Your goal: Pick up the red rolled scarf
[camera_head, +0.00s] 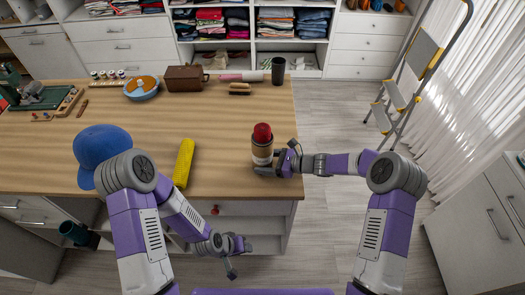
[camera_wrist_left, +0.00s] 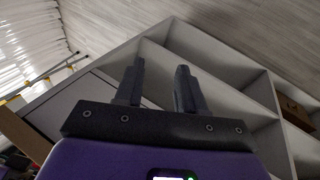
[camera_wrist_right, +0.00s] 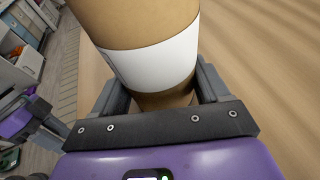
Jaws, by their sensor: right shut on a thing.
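The red rolled scarf (camera_head: 262,132) stands upright near the right front of the wooden table. Its red end shows on top, and a brown wrap with a white band covers its lower part. In the right wrist view the brown wrap and white band (camera_wrist_right: 158,62) fill the space ahead of the palm; the red end is out of that view. My right gripper (camera_head: 268,165) is shut on it low down, one finger on each side. My left gripper (camera_head: 238,257) is low in front of the table, empty, its fingers (camera_wrist_left: 160,85) apart.
A yellow roll (camera_head: 184,163) and a blue cap (camera_head: 102,145) lie left of the scarf. A dark cup (camera_head: 278,70), brush (camera_head: 240,89), brown box (camera_head: 186,78) and blue bowl (camera_head: 141,88) stand farther back. A stepladder (camera_head: 410,80) stands to the right. The table's middle is clear.

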